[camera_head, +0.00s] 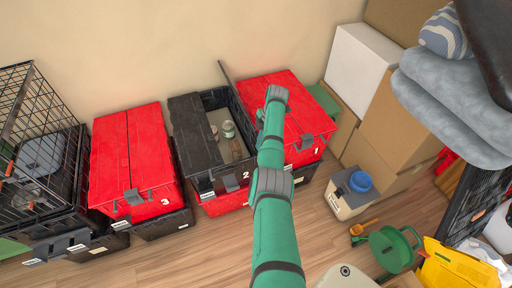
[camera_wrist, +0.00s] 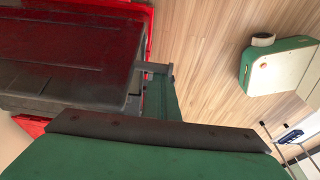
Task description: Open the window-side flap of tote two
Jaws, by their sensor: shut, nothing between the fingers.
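Tote two (camera_head: 207,183), dark with a label 2, stands in the middle of the row. Its left flap (camera_head: 195,130) lies flat over the left half. Its right half is open, showing a can (camera_head: 228,129) and other small items inside. A thin dark panel (camera_head: 226,73) sticks up at its back edge, seen nearly edge-on. My arm reaches up past its right side. In the wrist view my gripper (camera_wrist: 160,130) shows as a green body with a dark edge; it is shut and empty. Its fingertips are not clearly seen. A red-and-black tote (camera_wrist: 70,50) lies beside it.
Red-lidded tote three (camera_head: 130,160) stands left and red-lidded tote one (camera_head: 305,125) right, partly behind my arm. A wire crate (camera_head: 35,130) is at far left. Cardboard boxes (camera_head: 385,125) and a blue-capped container (camera_head: 350,190) stand right. Wooden floor (camera_head: 180,255) lies clear in front.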

